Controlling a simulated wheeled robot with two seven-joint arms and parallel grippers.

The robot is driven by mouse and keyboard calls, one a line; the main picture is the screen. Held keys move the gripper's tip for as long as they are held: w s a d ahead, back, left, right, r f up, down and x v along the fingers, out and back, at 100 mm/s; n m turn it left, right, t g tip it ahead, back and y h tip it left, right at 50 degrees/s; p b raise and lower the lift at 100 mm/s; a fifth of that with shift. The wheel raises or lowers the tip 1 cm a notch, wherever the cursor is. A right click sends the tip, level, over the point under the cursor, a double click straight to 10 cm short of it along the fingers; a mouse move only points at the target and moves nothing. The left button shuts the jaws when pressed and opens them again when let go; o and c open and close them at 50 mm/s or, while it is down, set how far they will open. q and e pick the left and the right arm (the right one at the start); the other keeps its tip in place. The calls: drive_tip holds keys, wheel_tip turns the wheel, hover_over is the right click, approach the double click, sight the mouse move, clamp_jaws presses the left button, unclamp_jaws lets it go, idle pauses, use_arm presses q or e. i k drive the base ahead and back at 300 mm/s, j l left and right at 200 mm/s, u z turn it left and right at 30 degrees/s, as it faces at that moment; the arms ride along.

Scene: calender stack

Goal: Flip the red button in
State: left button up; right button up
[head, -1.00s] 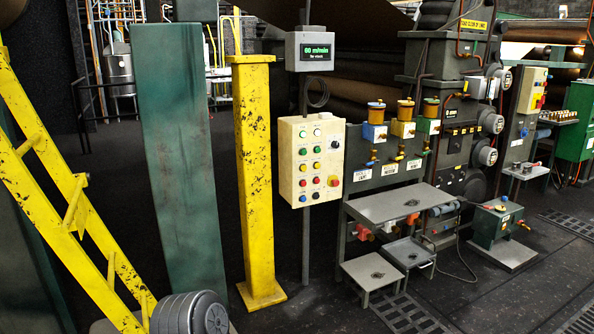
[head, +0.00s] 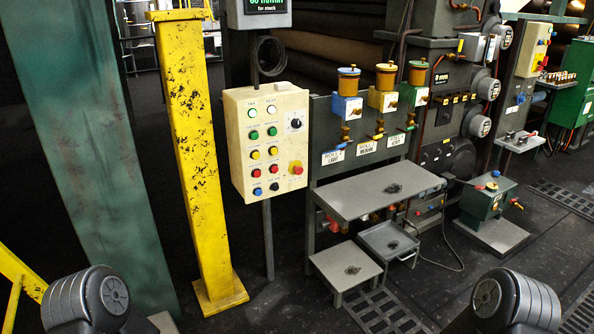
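A cream control box (head: 233,160) hangs on a grey post left of centre in the head view. It carries two columns of small round buttons in white, green, yellow, red, blue and black. One red button (head: 257,173) is in the left column and another red button (head: 274,169) is in the right column. A larger red mushroom button (head: 297,168) on a yellow base sits at the box's right side, below a black rotary knob (head: 295,124). Neither gripper is in view; only dark rounded parts of my arms show at the bottom left and bottom right.
A worn yellow column (head: 196,150) and a green column (head: 85,150) stand left of the box. A grey bench (head: 370,190) with oil cups is to its right.

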sight(298, 170)
drive_tip(key=i+l, duration=0.35)
drive_tip(key=i+l+z, duration=0.1)
drive_tip(key=i+l, duration=0.25)
drive_tip(key=i, duration=0.2)
drive_tip(key=i+l, duration=0.3)
drive_tip(key=i, duration=0.15)
drive_tip(key=i+l+z, duration=0.1)
drive_tip(key=i+l, duration=0.5)
drive_tip(key=i, duration=0.3)
